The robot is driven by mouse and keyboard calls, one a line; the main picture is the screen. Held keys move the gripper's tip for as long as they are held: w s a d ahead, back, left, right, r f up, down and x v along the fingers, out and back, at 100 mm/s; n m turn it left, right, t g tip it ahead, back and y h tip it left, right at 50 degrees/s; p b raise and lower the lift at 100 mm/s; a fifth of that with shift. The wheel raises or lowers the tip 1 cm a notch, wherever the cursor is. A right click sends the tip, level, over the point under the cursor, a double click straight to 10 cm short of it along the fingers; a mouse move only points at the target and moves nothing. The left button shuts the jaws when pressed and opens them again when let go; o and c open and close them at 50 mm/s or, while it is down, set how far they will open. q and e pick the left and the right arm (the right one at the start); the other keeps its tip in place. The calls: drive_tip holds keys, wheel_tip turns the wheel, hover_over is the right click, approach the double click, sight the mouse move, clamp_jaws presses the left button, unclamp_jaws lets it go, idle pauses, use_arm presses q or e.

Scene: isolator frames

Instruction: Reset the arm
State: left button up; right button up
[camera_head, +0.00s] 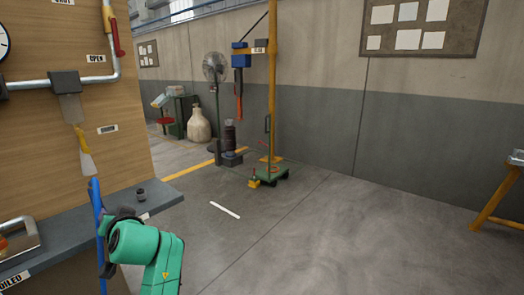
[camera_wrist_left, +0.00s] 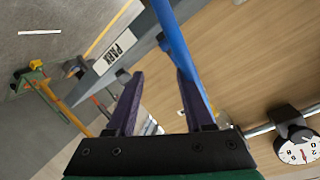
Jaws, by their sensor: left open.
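My left gripper (camera_head: 108,228) is at the front edge of the grey counter, at the end of my green arm. Its dark fingers also show in the left wrist view (camera_wrist_left: 159,76); they are open and spread apart. A long blue bar (camera_head: 97,205) stands nearly upright at the gripper in the head view. In the left wrist view the blue bar (camera_wrist_left: 172,35) runs close along the right finger; I cannot tell whether it touches. No object is clamped between the fingers. My right gripper is in neither view.
A wooden panel (camera_head: 35,150) carries a pipe and a pale hanging lever (camera_head: 82,148). The grey counter (camera_head: 75,225) holds a small dark knob (camera_head: 140,194) and bears a PARK label (camera_wrist_left: 114,52). A yellow post stand (camera_head: 272,100) is farther back.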

use_arm(q)
drive_tip(key=s+d+f+m+g+h, duration=0.1)
drive_tip(key=s+d+f+h, duration=0.3)
drive_tip(key=f, duration=0.5)
drive_tip(key=s+d+f+m+g+h, duration=0.1)
drive_tip(key=s+d+f+m+h, duration=0.15)
drive_tip(key=s+f, duration=0.5)
drive_tip(key=s+d+f+m+g+h, duration=0.2)
drive_tip(key=s+d+f+g+h, duration=0.3)
drive_tip(key=s+d+f, duration=0.7)
drive_tip(key=s+a+f, duration=0.1)
drive_tip(key=s+f, duration=0.1)
drive_tip(key=f, duration=0.9)
drive_tip(key=s+a+f, duration=0.1)
drive_tip(key=s+f, duration=0.1)
drive_tip(key=f, duration=1)
drive_tip(key=s+a+f+g, duration=0.2)
drive_tip(key=s+a+f, duration=0.1)
drive_tip(key=s+f, duration=1.1)
wheel_tip(320, 180, up, 13)
drive_tip(key=s+p, duration=0.2)
drive_tip(key=p, duration=1)
